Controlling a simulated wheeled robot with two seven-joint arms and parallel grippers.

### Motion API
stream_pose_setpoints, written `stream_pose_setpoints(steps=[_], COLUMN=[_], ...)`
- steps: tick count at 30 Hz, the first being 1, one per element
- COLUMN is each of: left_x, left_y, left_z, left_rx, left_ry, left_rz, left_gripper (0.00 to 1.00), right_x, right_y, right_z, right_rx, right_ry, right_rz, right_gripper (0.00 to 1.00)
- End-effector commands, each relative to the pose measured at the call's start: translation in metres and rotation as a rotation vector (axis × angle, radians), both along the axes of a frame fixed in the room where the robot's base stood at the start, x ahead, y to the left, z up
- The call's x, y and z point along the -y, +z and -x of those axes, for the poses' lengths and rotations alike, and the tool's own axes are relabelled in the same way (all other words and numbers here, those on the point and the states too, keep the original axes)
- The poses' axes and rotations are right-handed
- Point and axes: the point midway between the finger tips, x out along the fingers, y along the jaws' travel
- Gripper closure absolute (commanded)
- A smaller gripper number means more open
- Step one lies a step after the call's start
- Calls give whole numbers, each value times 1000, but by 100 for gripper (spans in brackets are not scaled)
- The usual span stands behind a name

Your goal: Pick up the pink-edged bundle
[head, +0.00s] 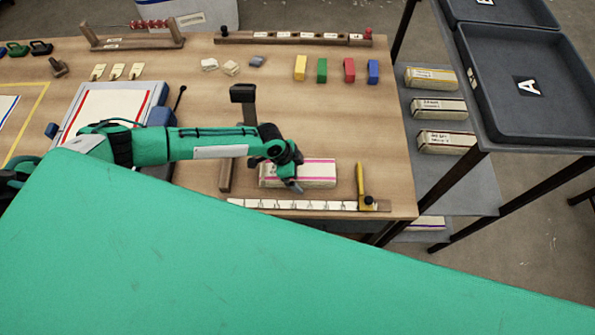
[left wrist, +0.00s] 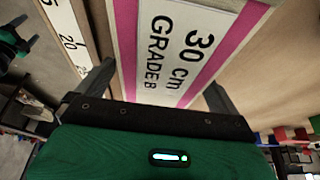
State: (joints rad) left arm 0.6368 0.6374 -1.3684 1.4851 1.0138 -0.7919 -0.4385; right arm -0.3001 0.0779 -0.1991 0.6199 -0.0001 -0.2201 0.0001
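The pink-edged bundle (head: 318,172) lies flat on the wooden table behind the ruler strip. It is off-white with pink stripes along its edges. In the left wrist view, its label (left wrist: 172,45) reads "30 cm GRADE B". My left gripper (head: 286,177) is over the left part of the bundle, pointing down. In the left wrist view, its two dark fingers stand apart, one on each side of the bundle, with the bundle between them. No firm contact shows. A green and black part at the left edge of the left wrist view may be my right gripper; its fingers are unclear.
The ruler strip (head: 300,205) runs along the front edge, with a yellow upright stop (head: 361,185) at its right end. A wooden upright (head: 244,105) stands behind my forearm. Coloured blocks (head: 322,70) stand farther back. A shelf holds similar bundles (head: 440,108) and tray A (head: 480,95).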

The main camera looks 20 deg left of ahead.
Motion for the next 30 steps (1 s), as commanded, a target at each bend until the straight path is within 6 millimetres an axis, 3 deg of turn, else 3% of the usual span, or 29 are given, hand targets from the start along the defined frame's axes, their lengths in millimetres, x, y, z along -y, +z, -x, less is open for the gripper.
stream_pose_setpoints(steps=[1, 6, 9, 22, 26, 30], left_x=[0, 0, 0, 0, 0, 0], left_y=[0, 0, 1, 10, 26, 57], left_z=[0, 0, 0, -1, -1, -1], left_rx=[0, 0, 1, 2, 3, 6], left_ry=[0, 0, 0, 0, -1, -2], left_rz=[0, 0, 1, 3, 2, 3], left_gripper=[10, 43, 57, 57, 57, 57], right_x=[-1, -2, -2, 2, 4, 4], right_y=[0, 0, 0, -3, -8, -18], right_z=[0, 0, 0, 0, 0, 0], right_rx=[1, 1, 1, 0, 1, 1], right_ry=[0, 0, 0, 3, 3, 3], right_rz=[-1, -2, -2, 2, 4, 4], right_gripper=[24, 24, 24, 24, 24, 24])
